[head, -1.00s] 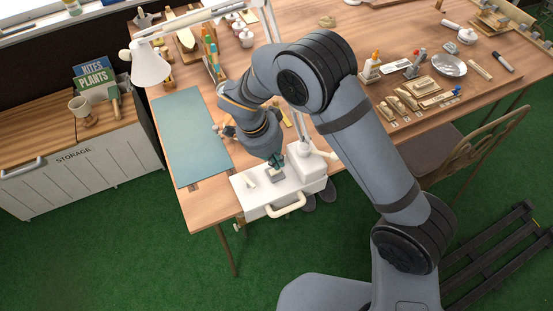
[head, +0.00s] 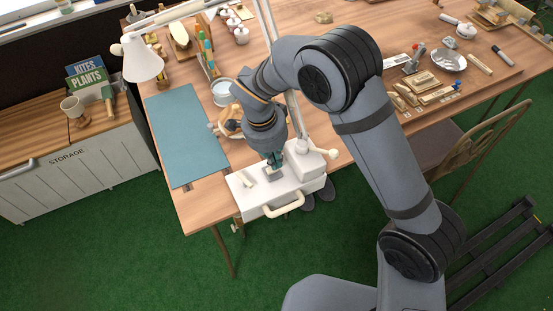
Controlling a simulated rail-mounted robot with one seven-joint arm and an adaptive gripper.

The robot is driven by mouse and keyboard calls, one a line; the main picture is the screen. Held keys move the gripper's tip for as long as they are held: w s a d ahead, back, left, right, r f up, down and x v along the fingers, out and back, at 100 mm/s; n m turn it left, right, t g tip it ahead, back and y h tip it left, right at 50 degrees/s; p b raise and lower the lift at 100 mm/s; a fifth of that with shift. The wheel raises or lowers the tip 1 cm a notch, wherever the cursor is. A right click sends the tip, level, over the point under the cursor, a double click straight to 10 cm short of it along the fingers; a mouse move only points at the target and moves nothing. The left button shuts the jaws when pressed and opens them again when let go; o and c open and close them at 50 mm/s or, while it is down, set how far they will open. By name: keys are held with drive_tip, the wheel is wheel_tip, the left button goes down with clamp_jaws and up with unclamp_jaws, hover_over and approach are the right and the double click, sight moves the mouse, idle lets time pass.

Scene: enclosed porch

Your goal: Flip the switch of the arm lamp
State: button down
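The arm lamp has a white shade (head: 143,62) hanging over the back left of the desk. Its long thin white arm (head: 265,20) runs across the top and down, partly behind my arm, to a white box-like base (head: 262,197) at the desk's front edge. On the base top are a grey square plate (head: 272,174) and a small cream lever-like piece (head: 247,181); I cannot tell which is the switch. My gripper (head: 276,163) points down at the grey plate, very close to or touching it. Its fingertips are too small to tell whether they are open.
A blue-green mat (head: 186,135) lies left of the base on the wooden desk. A round pale dish (head: 224,92) and small tools are behind my wrist. A chair (head: 455,150) stands at right. A storage cabinet (head: 75,155) is at left.

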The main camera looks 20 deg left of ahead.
drive_tip(key=shift+s+a, duration=0.45)
drive_tip(key=shift+a, duration=0.1)
drive_tip(key=shift+r, duration=0.3)
drive_tip(key=s+a+r, duration=0.1)
drive_tip(key=a+r, duration=0.1)
drive_tip(key=r, duration=0.4)
drive_tip(key=s+a+r+p, duration=0.1)
drive_tip(key=s+r, duration=0.1)
drive_tip(key=r, duration=0.4)
drive_tip(key=shift+s+a+r, duration=0.15)
drive_tip(key=shift+a, duration=0.2)
